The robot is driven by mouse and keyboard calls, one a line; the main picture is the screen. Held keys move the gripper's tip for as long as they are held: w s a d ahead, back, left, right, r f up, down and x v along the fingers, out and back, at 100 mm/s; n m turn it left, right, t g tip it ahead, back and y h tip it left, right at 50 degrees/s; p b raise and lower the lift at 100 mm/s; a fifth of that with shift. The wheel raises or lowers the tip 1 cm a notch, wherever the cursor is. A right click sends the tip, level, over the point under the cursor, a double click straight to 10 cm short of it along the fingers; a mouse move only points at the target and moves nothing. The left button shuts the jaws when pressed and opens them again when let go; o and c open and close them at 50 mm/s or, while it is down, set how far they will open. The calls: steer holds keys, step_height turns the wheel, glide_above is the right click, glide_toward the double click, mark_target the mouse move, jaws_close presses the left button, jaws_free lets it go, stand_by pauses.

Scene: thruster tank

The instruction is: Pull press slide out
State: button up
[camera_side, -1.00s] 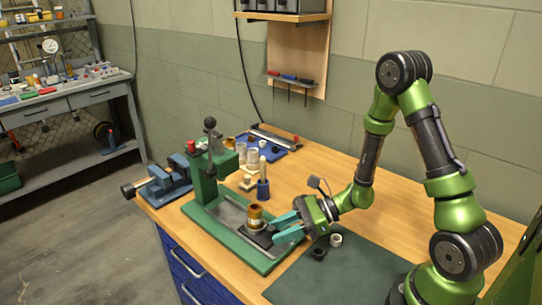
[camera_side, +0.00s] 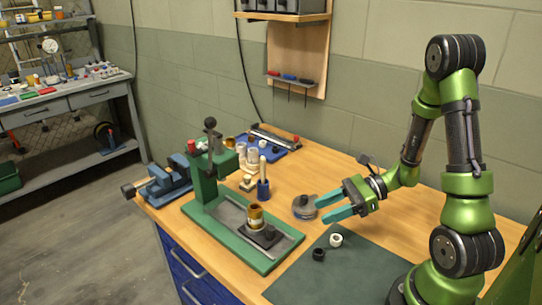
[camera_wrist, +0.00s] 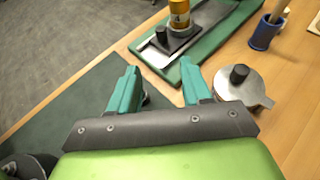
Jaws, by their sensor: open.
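The green press (camera_side: 205,180) stands on the wooden bench, with a long green base. Its slide (camera_side: 262,237), a dark plate with a small black knob, lies on the rails near the base's front end. A brass-and-white cylinder (camera_side: 255,217) stands upright on the slide. In the wrist view, the slide's black knob (camera_wrist: 178,35) and the orange-brown cylinder (camera_wrist: 180,14) show at the top. My gripper (camera_side: 327,207), with teal fingers, is open and empty, to the right of the slide and apart from it. It also shows in the wrist view (camera_wrist: 158,80).
A round metal piece with a black knob (camera_side: 304,207) lies beside my fingertips. A blue cup (camera_side: 263,190) stands behind the base.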

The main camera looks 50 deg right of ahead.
steer(key=v, duration=0.4)
steer(key=shift+s+d+r, duration=0.1)
steer(key=shift+s+d, duration=0.05)
steer(key=s+a+r+n+h, duration=0.1)
steer(key=a+r+n+h, duration=0.3)
steer(key=r+n, duration=0.3)
steer(key=s+a+r+n+g+h, duration=0.1)
steer(key=a+r+n+h, duration=0.3)
steer(key=n, duration=1)
steer(key=a+r, duration=0.3)
steer(key=shift+a+r+n+h, duration=0.2)
steer(key=shift+r+n+h, duration=0.1)
steer(key=shift+r+n, duration=0.1)
